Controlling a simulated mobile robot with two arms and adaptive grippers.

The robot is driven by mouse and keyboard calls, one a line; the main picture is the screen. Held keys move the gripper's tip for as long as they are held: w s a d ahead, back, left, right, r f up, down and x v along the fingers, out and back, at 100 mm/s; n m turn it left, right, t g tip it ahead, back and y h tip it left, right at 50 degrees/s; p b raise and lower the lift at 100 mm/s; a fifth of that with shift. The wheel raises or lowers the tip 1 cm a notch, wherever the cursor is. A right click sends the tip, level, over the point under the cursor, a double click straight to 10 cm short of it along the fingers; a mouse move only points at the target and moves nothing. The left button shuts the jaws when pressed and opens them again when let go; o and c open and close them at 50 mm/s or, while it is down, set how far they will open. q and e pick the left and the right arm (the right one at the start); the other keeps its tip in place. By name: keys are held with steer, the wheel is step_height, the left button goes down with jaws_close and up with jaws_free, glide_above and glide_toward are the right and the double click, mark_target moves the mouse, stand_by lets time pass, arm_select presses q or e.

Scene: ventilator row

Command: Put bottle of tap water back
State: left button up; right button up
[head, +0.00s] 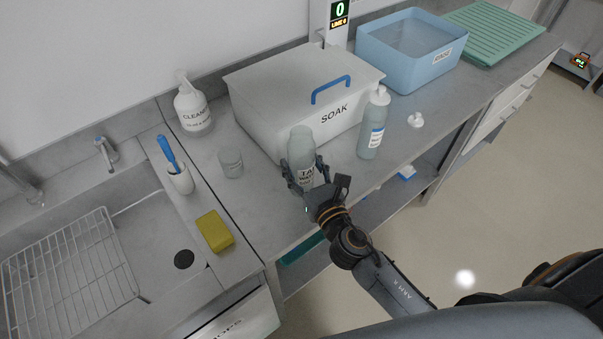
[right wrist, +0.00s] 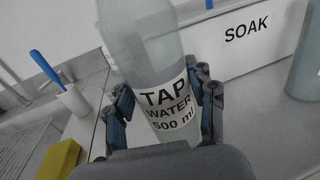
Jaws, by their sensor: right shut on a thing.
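The bottle of tap water (head: 301,146) is a translucent grey-green bottle with a white label. In the right wrist view the bottle (right wrist: 146,48) reads "TAP WATER 500 ml". My right gripper (head: 307,174) is shut around its labelled part, with one finger on each side in the right wrist view (right wrist: 162,92). The bottle is near upright, in front of the white SOAK box (head: 272,120). Its base is hidden by the gripper, so I cannot tell whether it touches the counter. My left gripper is not in view.
Another bottle with a white top (head: 371,132) stands to the right, with a small white piece (head: 416,120) beyond it. A clear cup (head: 231,162), yellow sponge (head: 214,231), brush holder (head: 181,180) and cleaner bottle (head: 192,108) are left. A blue RINSE tub (head: 395,63) stands behind.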

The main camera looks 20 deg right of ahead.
mark_target(306, 182)
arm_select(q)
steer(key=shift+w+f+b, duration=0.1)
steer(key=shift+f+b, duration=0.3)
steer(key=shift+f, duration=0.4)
arm_select(e)
steer(key=shift+a+f, duration=0.1)
steer(key=shift+f, duration=1.2)
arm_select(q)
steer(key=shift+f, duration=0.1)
arm_select(e)
steer(key=shift+s+f, duration=0.1)
steer(key=o, duration=0.9)
steer(key=shift+f, duration=0.1)
steer(key=o, duration=0.5)
steer(key=shift+c, duration=0.2)
